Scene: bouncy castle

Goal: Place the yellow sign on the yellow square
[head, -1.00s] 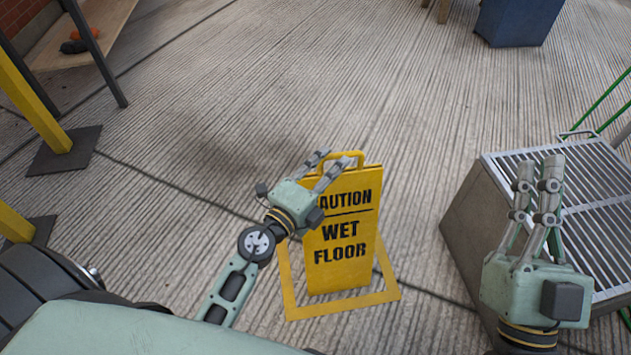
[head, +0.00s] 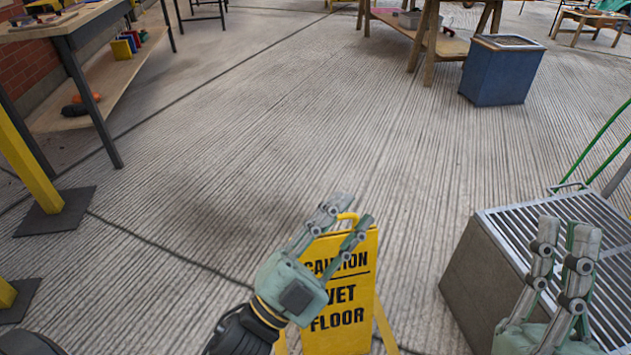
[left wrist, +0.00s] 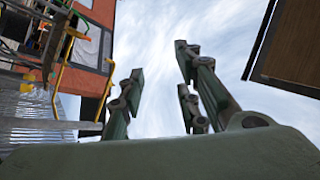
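The yellow wet-floor sign (head: 345,322) stands upright on the floor in the head view, its lower end cut off by the frame. My right gripper (head: 568,232) is at the lower right, fingers extended and apart, empty.
A grey box with a slatted metal top (head: 482,285) stands right of the sign, under my right gripper. A blue bin (head: 497,78) is farther back. A yellow post (head: 28,160) and a workbench (head: 70,32) are at left. The floor behind the sign is clear.

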